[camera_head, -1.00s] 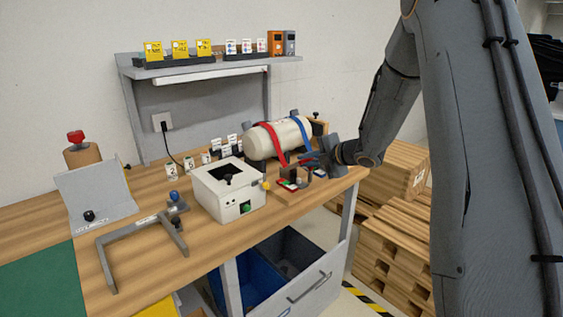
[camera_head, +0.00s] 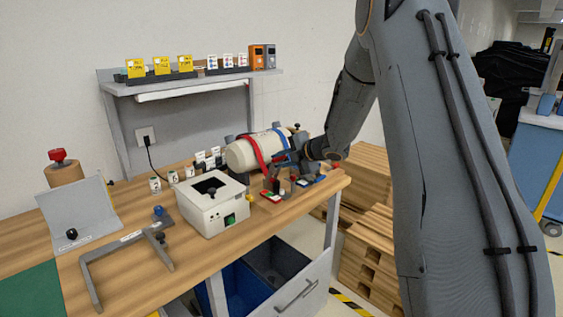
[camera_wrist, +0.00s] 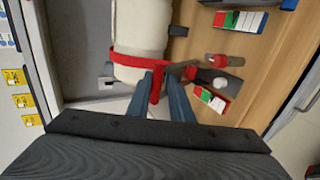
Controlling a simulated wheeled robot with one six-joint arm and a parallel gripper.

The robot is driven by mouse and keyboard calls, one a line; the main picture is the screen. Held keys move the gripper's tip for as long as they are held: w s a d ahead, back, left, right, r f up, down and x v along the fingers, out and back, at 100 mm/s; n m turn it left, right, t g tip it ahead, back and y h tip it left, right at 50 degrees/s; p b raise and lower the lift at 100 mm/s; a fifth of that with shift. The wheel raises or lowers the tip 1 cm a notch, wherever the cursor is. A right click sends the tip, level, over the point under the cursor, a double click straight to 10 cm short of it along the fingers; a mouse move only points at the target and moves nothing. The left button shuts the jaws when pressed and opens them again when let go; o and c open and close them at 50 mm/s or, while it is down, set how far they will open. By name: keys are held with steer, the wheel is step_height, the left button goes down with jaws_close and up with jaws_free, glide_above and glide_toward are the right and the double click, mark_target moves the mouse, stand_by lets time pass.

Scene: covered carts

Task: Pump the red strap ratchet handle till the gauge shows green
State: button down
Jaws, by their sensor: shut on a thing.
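A cream cylinder (camera_head: 240,156) lies on the bench with a red strap (camera_head: 253,147) and a blue strap (camera_head: 282,139) around it. In the wrist view the red strap (camera_wrist: 133,59) crosses the cylinder (camera_wrist: 143,28). My gripper (camera_wrist: 166,84) is shut on the red ratchet handle (camera_wrist: 157,83), beside the cylinder. In the head view my gripper (camera_head: 292,161) is at the cylinder's near side, partly hiding the ratchet. A gauge strip (camera_wrist: 210,99) with green, white and red parts lies near the red ratchet; its reading is too small to tell.
A second coloured strip (camera_wrist: 240,20) belongs to the blue strap's side. A white box (camera_head: 212,205) with a dark opening stands left of the ratchets. A grey frame (camera_head: 125,255) lies at the front left. Wooden pallets (camera_head: 370,245) stand right of the bench.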

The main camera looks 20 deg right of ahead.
steer(key=shift+w+r, duration=0.1)
steer(key=shift+r, duration=0.1)
steer(key=c, duration=2.1)
jaws_free()
steer(key=shift+a+f, duration=0.1)
steer(key=shift+b+v, duration=0.85)
steer(key=shift+v, duration=3.05)
